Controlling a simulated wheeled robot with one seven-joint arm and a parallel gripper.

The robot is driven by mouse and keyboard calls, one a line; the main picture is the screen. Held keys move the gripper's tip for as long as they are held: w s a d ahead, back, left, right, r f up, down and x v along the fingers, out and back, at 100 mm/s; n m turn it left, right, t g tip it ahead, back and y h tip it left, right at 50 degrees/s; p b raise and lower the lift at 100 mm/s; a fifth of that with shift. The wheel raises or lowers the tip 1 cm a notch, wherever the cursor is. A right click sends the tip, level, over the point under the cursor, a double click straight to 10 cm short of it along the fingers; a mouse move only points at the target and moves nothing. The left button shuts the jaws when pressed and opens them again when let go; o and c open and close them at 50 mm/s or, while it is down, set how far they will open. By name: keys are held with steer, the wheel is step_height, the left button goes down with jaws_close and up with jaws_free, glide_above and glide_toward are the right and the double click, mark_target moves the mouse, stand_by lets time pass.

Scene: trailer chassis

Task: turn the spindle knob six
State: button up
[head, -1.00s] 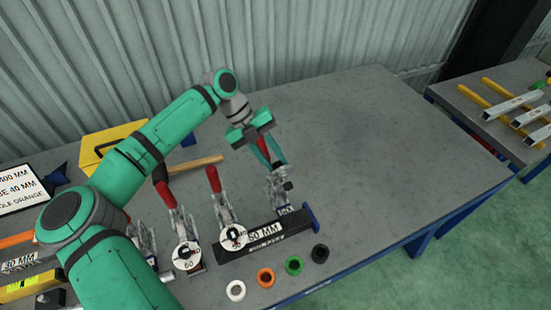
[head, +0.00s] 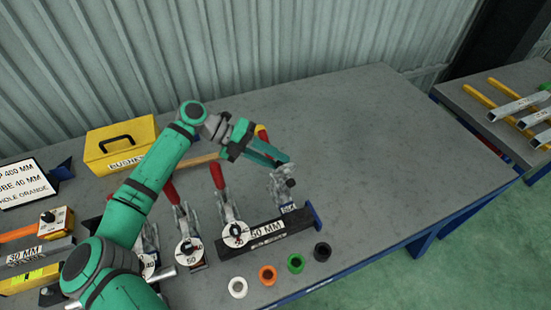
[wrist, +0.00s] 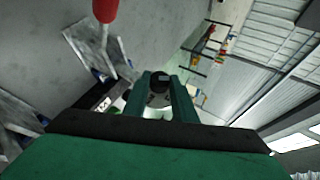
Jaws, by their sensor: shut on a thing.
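The rightmost toggle clamp (head: 281,189) stands at the right end of a dark bar (head: 266,232) marked in MM. My gripper (head: 288,162) reaches in from the left, its green fingers close together at the top of this clamp. In the wrist view, a dark round knob (wrist: 160,78) on a greyish body (wrist: 158,100) sits between the fingertips. I take it as the spindle knob. My gripper is shut on it. In the head view, the fingers hide the knob's grip point.
More red-handled clamps (head: 219,178) with round white number dials (head: 236,233) stand to the left. White, orange, green and black rings (head: 295,263) lie along the front. A yellow box (head: 122,147) is at the back left. The bench's right half (head: 400,150) is clear.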

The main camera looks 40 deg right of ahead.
stand_by(0.3)
steer(key=o, duration=1)
steer(key=shift+o, duration=0.2)
steer(key=shift+w+a, duration=0.1)
steer(key=v, duration=1)
steer(key=shift+w+a+r, duration=0.15)
steer(key=shift+w+a, duration=0.05)
